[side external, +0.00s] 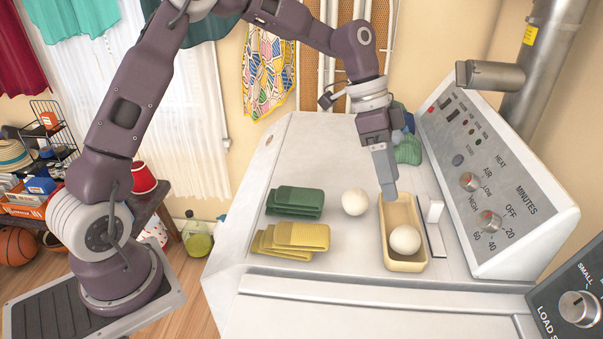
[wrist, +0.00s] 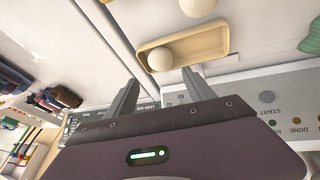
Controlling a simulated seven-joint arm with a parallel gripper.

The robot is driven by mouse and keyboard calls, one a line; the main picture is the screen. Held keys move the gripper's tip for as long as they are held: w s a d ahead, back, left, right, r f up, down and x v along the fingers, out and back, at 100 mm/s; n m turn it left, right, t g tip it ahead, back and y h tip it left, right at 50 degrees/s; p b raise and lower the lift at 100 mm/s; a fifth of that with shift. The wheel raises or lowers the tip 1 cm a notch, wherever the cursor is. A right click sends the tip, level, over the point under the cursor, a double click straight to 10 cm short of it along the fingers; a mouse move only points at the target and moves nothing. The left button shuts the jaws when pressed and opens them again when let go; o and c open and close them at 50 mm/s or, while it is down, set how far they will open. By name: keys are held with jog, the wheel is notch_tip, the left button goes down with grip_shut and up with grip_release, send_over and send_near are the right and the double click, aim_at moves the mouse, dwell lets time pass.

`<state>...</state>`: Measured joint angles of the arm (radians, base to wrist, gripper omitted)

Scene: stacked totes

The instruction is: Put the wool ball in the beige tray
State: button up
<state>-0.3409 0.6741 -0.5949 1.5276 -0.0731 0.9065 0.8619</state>
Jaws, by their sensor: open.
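A white wool ball (side external: 405,240) lies in the near end of the beige tray (side external: 388,217). A second white ball (side external: 356,202) rests on the white machine top, left of the tray. My gripper (side external: 390,192) points down above the far part of the tray, apart from both balls. In the wrist view my gripper (wrist: 158,78) has its fingers spread with nothing between them. That view also shows the tray (wrist: 205,43), the ball in it (wrist: 160,59) and the second ball (wrist: 188,4), cut off by the top edge.
Folded green cloths (side external: 295,201) and folded yellow cloths (side external: 291,240) lie left of the balls. Green cloth (side external: 408,150) lies at the back. The front machine top is clear.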

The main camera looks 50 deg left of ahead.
jog(key=s+a+r+n+t+y, duration=0.1)
jog(key=s+a+r+n+y, duration=0.2)
jog(key=s, duration=0.5)
jog(key=s+a+r+n+t+y, duration=0.1)
jog(key=s+a+r+n+y, duration=0.15)
jog(key=s+r, duration=0.4)
jog(key=s+a+f+n+t, duration=0.1)
jog(key=s+a+n, duration=0.3)
jog(key=s, duration=1.1)
jog(key=shift+s+a+f+n+t, duration=0.25)
jog(key=shift+n+t, duration=0.4)
jog(key=shift+t, duration=0.25)
